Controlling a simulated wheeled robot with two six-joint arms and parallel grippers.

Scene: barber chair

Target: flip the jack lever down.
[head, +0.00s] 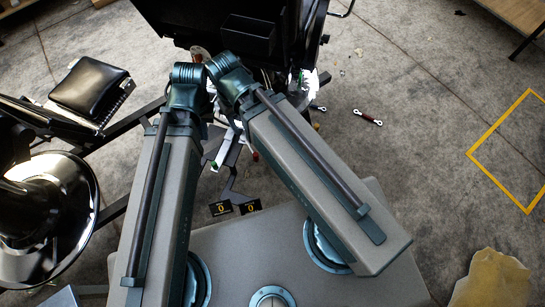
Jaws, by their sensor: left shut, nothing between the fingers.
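I cannot pick out the jack lever with certainty. A dark bent metal bar (236,185) shows in the head view between my two arms, low and close to my base. My left gripper (226,150) is small and partly hidden among dark metal parts between the arms, near the upper end of that bar. It appears shut and empty. I cannot tell whether it touches the bar. My right arm's upper link hides most of what lies beyond it, and the state of my right gripper does not show clearly.
A black padded seat (88,87) and a glossy black round base (45,222) stand at the left. A large black chair part (245,37) is at the top. A small red-and-white piece (368,117) lies on the floor. The concrete floor at the right is mostly clear.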

